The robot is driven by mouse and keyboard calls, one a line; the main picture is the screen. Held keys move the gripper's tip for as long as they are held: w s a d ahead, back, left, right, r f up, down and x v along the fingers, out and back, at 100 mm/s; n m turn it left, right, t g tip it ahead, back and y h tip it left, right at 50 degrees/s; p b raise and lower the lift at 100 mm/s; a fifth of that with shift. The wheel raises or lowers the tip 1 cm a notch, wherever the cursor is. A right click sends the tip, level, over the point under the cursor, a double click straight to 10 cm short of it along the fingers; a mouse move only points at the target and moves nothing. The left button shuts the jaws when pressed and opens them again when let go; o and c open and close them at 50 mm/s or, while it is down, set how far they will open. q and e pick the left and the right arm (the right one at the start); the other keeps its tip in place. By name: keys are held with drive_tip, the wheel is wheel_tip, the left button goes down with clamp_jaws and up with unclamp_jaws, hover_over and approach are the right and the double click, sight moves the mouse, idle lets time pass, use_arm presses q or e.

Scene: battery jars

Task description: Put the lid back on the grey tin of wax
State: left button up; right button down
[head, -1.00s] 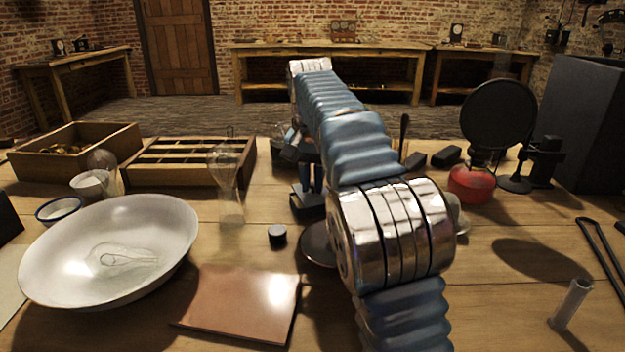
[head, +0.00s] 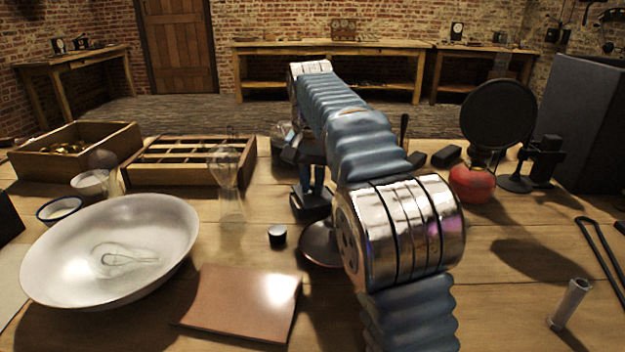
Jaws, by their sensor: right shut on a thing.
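My right arm comes in from the bottom and crosses the middle of the head view. My right gripper (head: 311,190) is beyond it, pointing down over the table, with its fingers close together. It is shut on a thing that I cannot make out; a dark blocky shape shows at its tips. A dark round shallow piece (head: 318,245) shows just in front of the tips, partly behind my arm; I cannot tell whether it is the lid. I cannot clearly pick out the grey tin of wax; my arm hides part of the table. My left gripper is out of view.
A white bowl (head: 60,262) with a bulb shape in it stands at left. A copper-coloured plate (head: 238,302) and a small black cylinder (head: 277,237) lie left of my arm. A divided wooden tray (head: 190,182) is behind. A red round object (head: 472,184) stands at right.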

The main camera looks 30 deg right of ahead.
idle(0.6)
drive_tip(key=c, duration=1)
unclamp_jaws()
drive_tip(key=shift+o, duration=0.5)
drive_tip(key=o, duration=0.4)
drive_tip(key=shift+r+p, duration=0.9)
drive_tip(key=shift+r, duration=2.6)
